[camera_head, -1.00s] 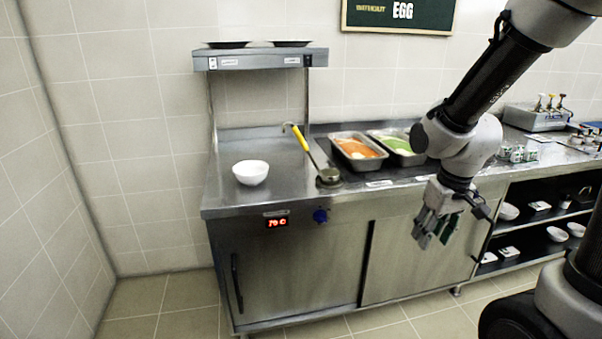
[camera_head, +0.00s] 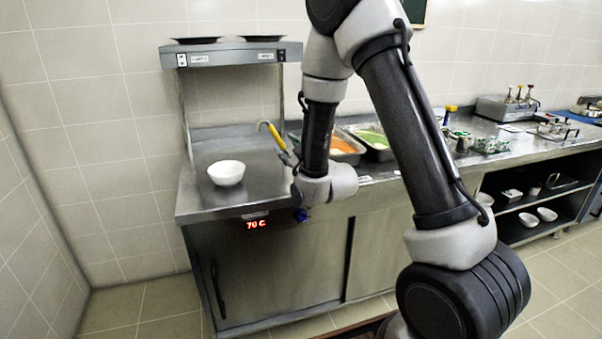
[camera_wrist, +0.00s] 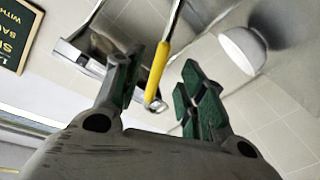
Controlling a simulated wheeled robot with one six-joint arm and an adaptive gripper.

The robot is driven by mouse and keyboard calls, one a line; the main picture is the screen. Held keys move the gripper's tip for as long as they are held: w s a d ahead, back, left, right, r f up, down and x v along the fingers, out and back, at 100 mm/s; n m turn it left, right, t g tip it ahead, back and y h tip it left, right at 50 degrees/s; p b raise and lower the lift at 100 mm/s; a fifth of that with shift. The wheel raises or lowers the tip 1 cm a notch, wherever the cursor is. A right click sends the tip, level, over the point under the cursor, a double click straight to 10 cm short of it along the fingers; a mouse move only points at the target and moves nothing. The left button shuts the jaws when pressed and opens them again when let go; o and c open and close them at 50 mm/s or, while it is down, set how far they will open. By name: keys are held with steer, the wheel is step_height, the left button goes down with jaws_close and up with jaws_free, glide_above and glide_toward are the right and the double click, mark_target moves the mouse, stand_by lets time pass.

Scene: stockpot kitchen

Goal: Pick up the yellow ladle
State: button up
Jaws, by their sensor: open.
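The yellow ladle (camera_head: 276,137) leans on the steel counter in the head view, its hooked end up and to the left. Its lower part and bowl are hidden behind my arm. In the wrist view its yellow handle (camera_wrist: 157,72) shows between the two fingers of my gripper (camera_wrist: 160,88), with the hooked metal end near the fingertips. The fingers are apart, with green pads, and are not closed on the handle. Whether the handle lies fully between the pads or beyond them I cannot tell. The gripper is mostly hidden by my arm in the head view.
A white bowl (camera_head: 226,173) stands on the counter (camera_head: 197,200) left of the ladle; it also shows in the wrist view (camera_wrist: 240,48). Trays of orange food (camera_head: 343,145) and green food (camera_head: 371,138) lie to the right. A raised shelf (camera_head: 232,55) stands behind.

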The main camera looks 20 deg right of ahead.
mark_target(281, 142)
steer(key=x, duration=0.5)
steer(key=shift+w+a+r, duration=0.15)
steer(key=shift+w, duration=0.2)
jaws_close()
